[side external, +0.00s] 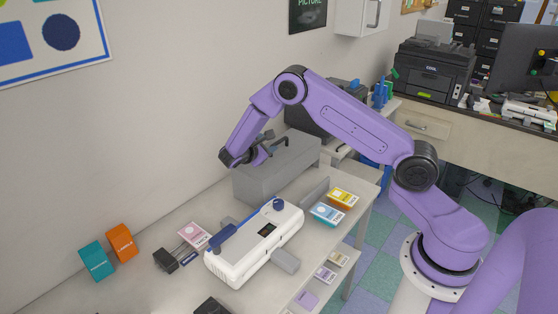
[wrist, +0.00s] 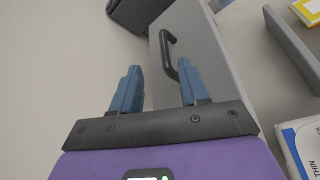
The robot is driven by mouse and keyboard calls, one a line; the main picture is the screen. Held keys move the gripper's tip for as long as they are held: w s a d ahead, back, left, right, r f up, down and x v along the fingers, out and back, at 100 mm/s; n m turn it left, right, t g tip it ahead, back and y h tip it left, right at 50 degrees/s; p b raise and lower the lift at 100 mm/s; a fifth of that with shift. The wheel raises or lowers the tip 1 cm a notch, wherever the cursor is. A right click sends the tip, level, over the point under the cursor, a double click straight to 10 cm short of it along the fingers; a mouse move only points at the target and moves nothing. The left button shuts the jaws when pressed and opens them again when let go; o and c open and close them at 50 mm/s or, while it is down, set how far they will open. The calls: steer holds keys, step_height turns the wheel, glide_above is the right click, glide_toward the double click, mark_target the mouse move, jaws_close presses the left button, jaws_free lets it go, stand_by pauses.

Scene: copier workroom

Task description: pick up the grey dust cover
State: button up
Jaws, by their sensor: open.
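The grey dust cover (side external: 262,186) is a box-shaped cover standing on the table near the wall, with a dark bar handle on top. In the wrist view the cover (wrist: 215,72) fills the upper middle and right, and its black handle (wrist: 166,48) lies just beyond the fingertips, nearer the right finger. My gripper (side external: 266,143) is above the cover's left part, close to the handle. In the wrist view my gripper (wrist: 161,72) is open, with nothing between its two blue fingers. From the side, the arm's end partly hides the cover's top.
A white machine (side external: 240,262) with a blue knob stands in front of the cover. Yellow (side external: 342,198) and blue-white (side external: 327,213) packs lie to the right. Teal (side external: 96,261) and orange (side external: 122,243) boxes stand at left. A dark machine (side external: 310,119) is behind the cover.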

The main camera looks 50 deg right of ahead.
mark_target(279, 142)
steer(key=x, duration=0.3)
steer(key=shift+d+f, duration=0.1)
steer(key=shift+d, duration=0.15)
steer(key=shift+x, duration=2.6)
steer(key=shift+s+a+f, duration=0.1)
steer(key=shift+s+f, duration=0.05)
jaws_close()
